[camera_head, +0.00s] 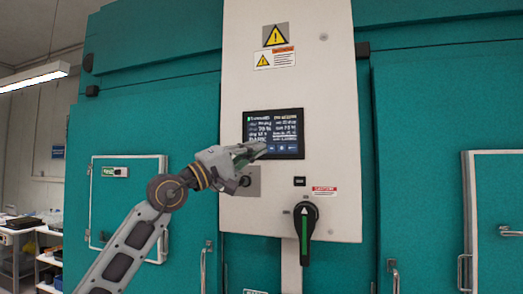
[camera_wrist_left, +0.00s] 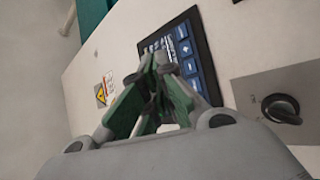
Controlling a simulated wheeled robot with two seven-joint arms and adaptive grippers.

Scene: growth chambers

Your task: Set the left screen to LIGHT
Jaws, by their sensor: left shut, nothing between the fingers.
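The screen (camera_head: 287,128) is a dark panel with small white text and a row of blue buttons along its bottom, set in a pale cabinet front. It also shows in the left wrist view (camera_wrist_left: 197,70), where plus and minus buttons are visible. The small text is too blurred to read surely. My left gripper (camera_head: 260,148) is shut and empty, with its fingertips in front of the screen's lower left part, hiding some of it. In the left wrist view the fingertips (camera_wrist_left: 157,62) overlap the screen's edge; I cannot tell whether they touch it. My right gripper is out of view.
A black knob on a grey plate (camera_wrist_left: 282,108) sits below the screen, close under my left gripper. A black rotary handle with a green stripe (camera_head: 305,222) is lower right. Warning labels (camera_head: 275,35) are above. Teal chamber doors (camera_head: 420,150) flank the panel.

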